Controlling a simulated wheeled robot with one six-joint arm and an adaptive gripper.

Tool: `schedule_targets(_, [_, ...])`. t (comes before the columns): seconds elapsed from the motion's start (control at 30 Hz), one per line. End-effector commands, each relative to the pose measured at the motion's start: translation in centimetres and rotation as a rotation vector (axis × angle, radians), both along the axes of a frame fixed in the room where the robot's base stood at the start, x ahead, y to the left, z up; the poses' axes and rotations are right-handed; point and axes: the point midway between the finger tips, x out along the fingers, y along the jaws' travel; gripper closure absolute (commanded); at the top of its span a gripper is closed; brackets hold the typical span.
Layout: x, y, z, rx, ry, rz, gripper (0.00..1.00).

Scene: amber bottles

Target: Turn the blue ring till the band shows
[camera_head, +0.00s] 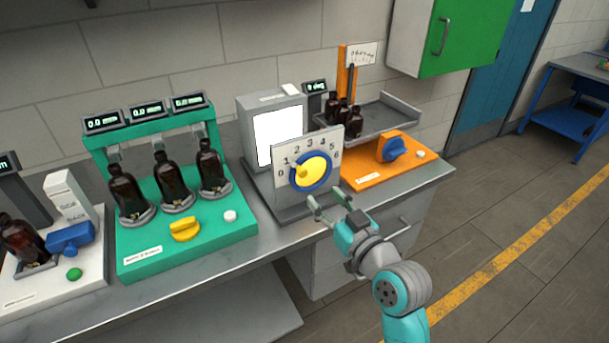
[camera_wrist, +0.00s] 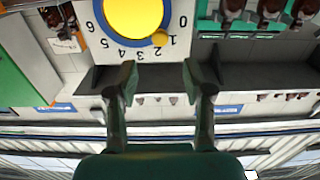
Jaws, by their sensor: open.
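The blue ring (camera_head: 308,191) surrounds a yellow disc (camera_head: 313,171) on an upright grey plate (camera_head: 334,155) numbered 0 to 6. In the wrist view the plate appears upside down, with the blue ring (camera_wrist: 121,40) cut off by the top edge. A small yellow knob (camera_wrist: 160,38) on the ring's rim sits by the 1. A lit white panel (camera_head: 279,137) stands behind the plate. I cannot make out a band on it. My gripper (camera_head: 327,200) is open and empty, just in front of the plate, below and right of the ring. Its fingers also show in the wrist view (camera_wrist: 159,75), apart from the ring.
A green stand (camera_head: 135,262) with several amber bottles and a yellow knob is at left. An orange base (camera_head: 365,180) with a blue knob (camera_head: 392,148) is close on the right. A white station (camera_head: 60,285) stands far left. The bench's front edge runs below my gripper.

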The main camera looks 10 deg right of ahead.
Motion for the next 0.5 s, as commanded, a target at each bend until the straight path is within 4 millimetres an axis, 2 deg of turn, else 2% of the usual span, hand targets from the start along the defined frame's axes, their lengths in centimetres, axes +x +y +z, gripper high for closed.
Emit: schedule_targets(0.5, [7.9,2.6,0.0,0.001,-0.001,0.001,0.49])
